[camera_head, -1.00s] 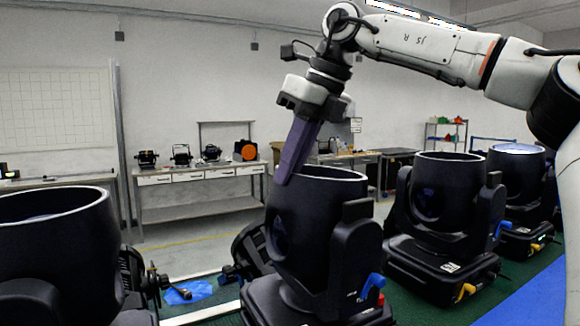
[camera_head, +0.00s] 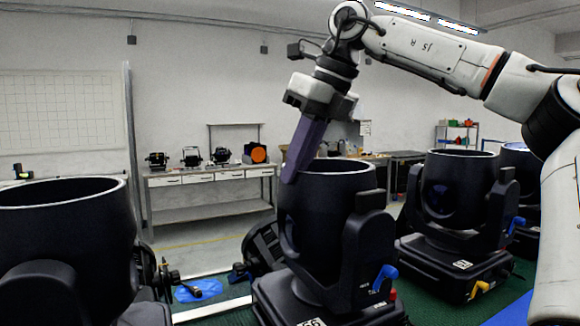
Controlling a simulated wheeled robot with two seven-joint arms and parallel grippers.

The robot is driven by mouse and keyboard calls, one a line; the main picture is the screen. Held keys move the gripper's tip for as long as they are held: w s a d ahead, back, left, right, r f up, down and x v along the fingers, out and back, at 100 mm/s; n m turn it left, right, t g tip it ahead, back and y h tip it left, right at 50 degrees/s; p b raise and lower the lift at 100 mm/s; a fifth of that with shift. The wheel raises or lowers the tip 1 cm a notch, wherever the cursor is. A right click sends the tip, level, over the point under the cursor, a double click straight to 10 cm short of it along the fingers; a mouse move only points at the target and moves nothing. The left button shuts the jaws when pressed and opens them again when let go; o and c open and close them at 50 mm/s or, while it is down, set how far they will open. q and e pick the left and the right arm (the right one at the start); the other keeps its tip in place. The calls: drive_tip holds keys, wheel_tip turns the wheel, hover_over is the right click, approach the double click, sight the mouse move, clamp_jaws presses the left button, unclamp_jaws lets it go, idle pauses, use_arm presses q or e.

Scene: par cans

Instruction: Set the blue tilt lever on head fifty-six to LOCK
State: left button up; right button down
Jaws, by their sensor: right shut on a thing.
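The middle black moving head (camera_head: 325,225) stands open end up, with a number label (camera_head: 313,322) at the bottom edge that seems to read 56. Its blue tilt lever (camera_head: 385,278) sits low on the right side of its yoke, slanting; the LOCK marking is too small to read. My right gripper (camera_head: 290,180) comes down from above, its long purple fingers ending at the left part of this head's top rim. It is shut on the rim, apart from the blue lever. My left gripper is out of view.
A second head (camera_head: 455,210) with its own blue lever stands to the right, with another partly behind my right arm. A large head (camera_head: 65,240) fills the left. A blue cloth-like patch (camera_head: 198,290) lies on the green floor. A workbench (camera_head: 205,180) stands behind.

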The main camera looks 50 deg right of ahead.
drive_tip(key=shift+w+a, duration=0.1)
drive_tip(key=shift+a, duration=0.15)
drive_tip(key=c, duration=2)
unclamp_jaws()
drive_tip(key=shift+o, duration=0.5)
drive_tip(key=shift+w+a, duration=0.1)
drive_tip(key=shift+a, duration=0.05)
drive_tip(key=shift+r, duration=0.1)
drive_tip(key=p+v, duration=0.1)
drive_tip(key=v, duration=0.9)
drive_tip(key=shift+p, duration=0.4)
